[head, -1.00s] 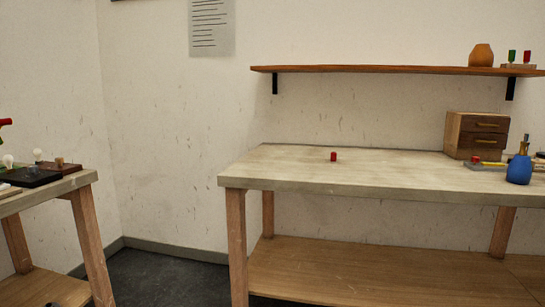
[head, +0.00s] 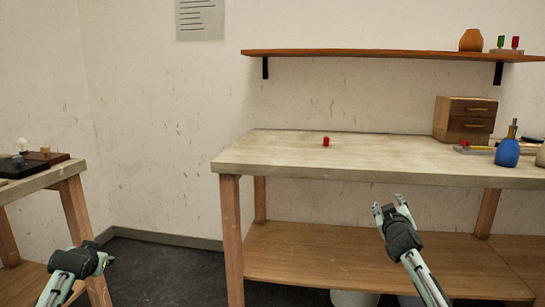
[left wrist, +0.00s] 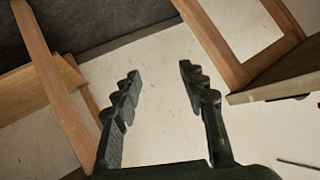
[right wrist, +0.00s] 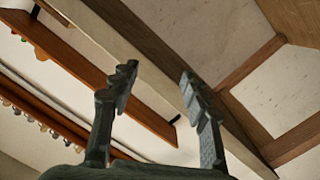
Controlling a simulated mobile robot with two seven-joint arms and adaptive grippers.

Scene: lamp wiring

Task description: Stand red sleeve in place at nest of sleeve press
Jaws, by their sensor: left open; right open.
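A small red sleeve (head: 326,142) stands on the pale top of the main workbench (head: 270,160), left of its middle. My right gripper (head: 389,203) is open and empty, in front of the bench and lower than its top, well apart from the sleeve. Its open fingers show in the right wrist view (right wrist: 158,72). My left gripper (head: 107,259) is low at the left; its open, empty fingers show in the left wrist view (left wrist: 160,72). I cannot make out the sleeve press or its nest for sure.
A drawer box (head: 466,119), a blue bottle (head: 508,150) and small parts stand at the bench's right. A side table (head: 45,178) at the left bears a dark tray (head: 40,168) and a bulb. A wall shelf (head: 390,54) hangs above. The bench around the sleeve is clear.

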